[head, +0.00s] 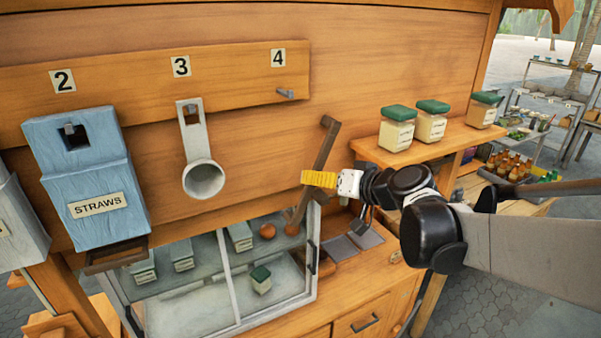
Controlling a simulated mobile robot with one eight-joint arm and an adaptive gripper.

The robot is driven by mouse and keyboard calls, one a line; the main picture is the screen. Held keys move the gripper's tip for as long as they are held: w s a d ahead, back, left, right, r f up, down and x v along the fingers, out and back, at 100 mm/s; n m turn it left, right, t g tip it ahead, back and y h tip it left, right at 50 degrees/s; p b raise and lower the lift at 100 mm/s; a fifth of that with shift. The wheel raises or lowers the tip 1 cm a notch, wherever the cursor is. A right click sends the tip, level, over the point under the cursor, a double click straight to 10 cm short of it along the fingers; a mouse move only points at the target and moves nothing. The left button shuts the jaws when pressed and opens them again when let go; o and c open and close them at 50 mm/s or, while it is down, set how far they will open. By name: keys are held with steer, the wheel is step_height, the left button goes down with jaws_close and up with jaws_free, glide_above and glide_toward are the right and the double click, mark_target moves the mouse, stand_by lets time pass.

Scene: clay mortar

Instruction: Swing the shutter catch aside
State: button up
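A dark brown bar with a hooked upper end (327,143), which looks like the shutter catch, slants down across the wooden panel to the top edge of the glass case. My gripper (306,178), with a yellow end, reaches in from the right and lies across the middle of the bar. It hides that part of the bar. I cannot tell whether the fingers are around the bar, touching it or only in front of it. The gap between the fingers does not show.
A shelf (430,145) with green-lidded jars stands close above my arm. The glass case (225,290) holds several small containers. A blue straws box (85,170) and a grey scoop (204,178) hang at left. A counter with drawers (362,318) lies below.

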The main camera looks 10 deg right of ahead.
steer(key=v, duration=0.9)
steer(key=shift+s, duration=0.2)
steer(key=shift+r, duration=0.15)
steer(key=s+f+g+h+b, duration=0.1)
steer(key=s+f+h+b, duration=0.1)
steer(key=s+f+b, duration=0.4)
steer(key=s+f+g+h+b, duration=0.2)
steer(key=s+f+b, duration=0.4)
steer(key=f+b, duration=1)
steer(key=s+f+g+h+b, duration=0.2)
steer(key=s+f+b, duration=0.4)
steer(key=f, duration=1.8)
steer(key=b, duration=0.5)
steer(key=shift+f+h, duration=0.3)
steer(key=shift+f, duration=0.05)
steer(key=shift+s, duration=0.1)
